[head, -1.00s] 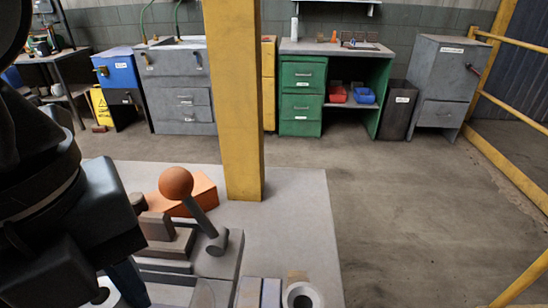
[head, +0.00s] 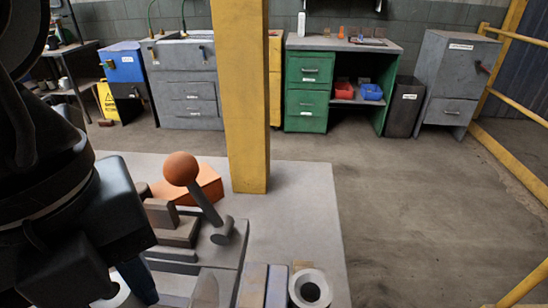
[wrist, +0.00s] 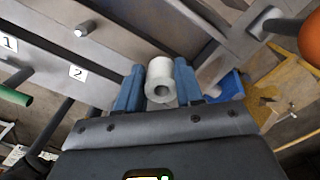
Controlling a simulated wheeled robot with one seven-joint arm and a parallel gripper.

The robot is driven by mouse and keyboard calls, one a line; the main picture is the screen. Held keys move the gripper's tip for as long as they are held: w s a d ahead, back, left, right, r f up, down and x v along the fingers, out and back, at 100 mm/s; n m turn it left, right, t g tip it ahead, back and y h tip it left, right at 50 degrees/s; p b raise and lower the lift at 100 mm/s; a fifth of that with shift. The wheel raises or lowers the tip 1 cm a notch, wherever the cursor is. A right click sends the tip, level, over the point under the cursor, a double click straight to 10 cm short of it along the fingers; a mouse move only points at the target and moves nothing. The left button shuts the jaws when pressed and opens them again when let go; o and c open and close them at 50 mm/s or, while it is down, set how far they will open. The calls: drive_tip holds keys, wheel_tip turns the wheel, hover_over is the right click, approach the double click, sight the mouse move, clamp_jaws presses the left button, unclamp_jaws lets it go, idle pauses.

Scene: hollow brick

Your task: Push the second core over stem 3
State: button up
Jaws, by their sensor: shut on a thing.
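In the wrist view my gripper (wrist: 160,86) is shut on a pale grey hollow core (wrist: 160,72), held between two blue fingers with its open end facing the camera. The held core (head: 122,290) and a finger show only partly at the lower left of the head view, behind my dark wrist. The wrist view also shows a grey plate (wrist: 120,45) with labels 1 (wrist: 8,43) and 2 (wrist: 77,72). No label 3 can be read, and whether a stem lies inside the core is hidden. Another pale hollow core (head: 310,289) stands at the bottom of the head view.
A lever with an orange ball (head: 181,168) rises beside an orange block (head: 208,185) on the grey table (head: 300,210). A yellow post (head: 241,100) stands at the table's back. A green sleeve (wrist: 12,95) is at the wrist view's left. Open floor (head: 410,200) lies right.

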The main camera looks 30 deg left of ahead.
drive_tip(key=shift+f+b, duration=0.35)
drive_tip(key=shift+f, duration=0.25)
drive_tip(key=o, duration=1.1)
drive_tip(key=shift+r, duration=0.1)
wheel_tip(320, 180, up, 8)
drive_tip(key=shift+f+p, duration=0.15)
drive_tip(key=shift+p, duration=0.2)
